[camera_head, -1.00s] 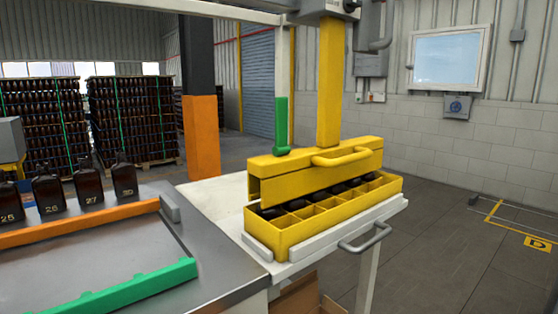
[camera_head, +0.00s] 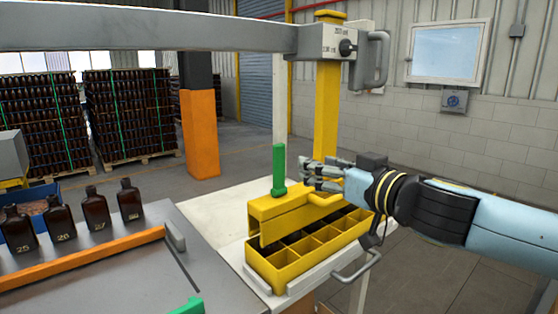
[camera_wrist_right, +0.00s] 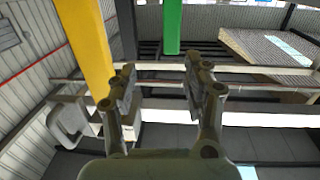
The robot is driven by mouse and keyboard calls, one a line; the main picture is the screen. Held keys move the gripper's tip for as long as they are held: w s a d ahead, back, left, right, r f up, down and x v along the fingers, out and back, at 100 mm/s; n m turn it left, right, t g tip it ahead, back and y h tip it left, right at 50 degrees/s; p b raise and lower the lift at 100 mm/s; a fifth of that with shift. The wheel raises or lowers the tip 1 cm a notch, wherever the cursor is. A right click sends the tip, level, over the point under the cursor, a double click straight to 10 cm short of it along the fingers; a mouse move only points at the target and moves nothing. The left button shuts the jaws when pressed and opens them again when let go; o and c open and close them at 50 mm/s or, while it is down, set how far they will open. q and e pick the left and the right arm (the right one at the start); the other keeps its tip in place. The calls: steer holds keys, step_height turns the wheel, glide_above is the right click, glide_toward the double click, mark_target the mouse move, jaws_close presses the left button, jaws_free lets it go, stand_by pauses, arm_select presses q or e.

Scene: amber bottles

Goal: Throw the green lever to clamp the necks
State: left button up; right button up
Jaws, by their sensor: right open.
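The green lever (camera_head: 279,172) stands upright at the left end of the yellow clamp head (camera_head: 268,222), over the yellow divided crate (camera_head: 284,262). Dark shapes show in the crate, partly under the head. My right gripper (camera_head: 308,176) reaches in from the right, just right of the lever and in front of the yellow column (camera_head: 327,110). It is open and empty, and apart from the lever. In the right wrist view the lever (camera_wrist_right: 173,28) hangs in from the top, beyond the open fingers (camera_wrist_right: 158,78). My left gripper is not in view.
A grey beam (camera_head: 150,38) crosses above, ending at a control box (camera_head: 328,42). A white table (camera_head: 212,222) with a grey handle (camera_head: 362,264) carries the crate. Amber bottles (camera_head: 96,208) stand on the steel bench at left. The floor at right is clear.

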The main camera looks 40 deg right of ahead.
mark_target(281, 148)
steer(key=shift+n+y, duration=0.4)
steer(key=shift+y, duration=0.4)
steer(key=shift+w+a+r, duration=0.2)
steer(key=shift+w+a, duration=0.1)
steer(key=shift+w, duration=1.6)
steer(key=shift+w+a+r, duration=0.25)
steer(key=shift+w, duration=1.7)
steer(key=shift+w+a+r, duration=0.2)
steer(key=shift+w+a, duration=0.1)
steer(key=shift+w, duration=1.6)
steer(key=shift+c, duration=0.3)
jaws_close()
